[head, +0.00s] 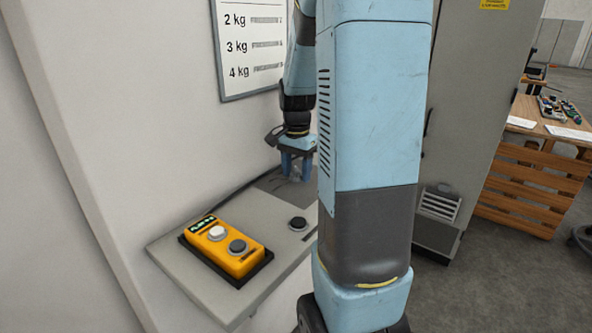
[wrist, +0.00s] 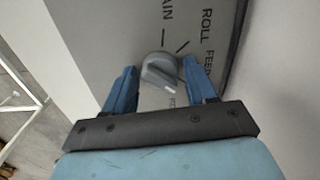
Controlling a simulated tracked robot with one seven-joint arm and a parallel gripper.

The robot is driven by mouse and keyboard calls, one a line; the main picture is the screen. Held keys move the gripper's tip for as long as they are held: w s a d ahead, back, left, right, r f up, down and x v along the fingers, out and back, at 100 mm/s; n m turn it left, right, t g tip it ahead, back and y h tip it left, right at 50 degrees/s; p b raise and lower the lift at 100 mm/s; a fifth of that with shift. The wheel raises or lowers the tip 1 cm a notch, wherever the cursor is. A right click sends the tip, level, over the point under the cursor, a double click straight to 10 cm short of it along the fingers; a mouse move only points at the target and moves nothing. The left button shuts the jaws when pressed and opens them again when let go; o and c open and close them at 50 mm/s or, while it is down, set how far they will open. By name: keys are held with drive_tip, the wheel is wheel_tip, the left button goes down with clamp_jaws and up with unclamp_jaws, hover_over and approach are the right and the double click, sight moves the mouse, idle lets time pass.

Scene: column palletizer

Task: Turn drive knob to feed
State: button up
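A grey drive knob (wrist: 160,70) with a raised grip bar and a small white mark sits on a dark panel plate in the wrist view. Printed words "ROLL FEED" and a partly cut-off "...AIN" are beside it, with short lines around the knob. The white mark is on the knob's side nearest my gripper. My gripper (head: 297,175) points down over the far part of the grey panel in the head view. Its blue fingers are apart, one on each side of the knob. I cannot tell whether either finger touches it.
The grey panel (head: 190,282) juts from a white wall. A yellow control box (head: 227,246) with a white and a dark button sits on it, and a black round knob (head: 298,223) is nearer the arm. A weight chart (head: 252,45) hangs above. My arm hides the panel's right side.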

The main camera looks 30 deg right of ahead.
drive_tip(key=shift+a, duration=0.1)
drive_tip(key=c, duration=0.8)
drive_tip(key=shift+o, duration=0.2)
drive_tip(key=shift+n, duration=0.3)
drive_tip(key=n, duration=0.3)
drive_tip(key=shift+n, duration=2)
drive_tip(key=o, duration=1.1)
drive_tip(key=shift+c, duration=0.2)
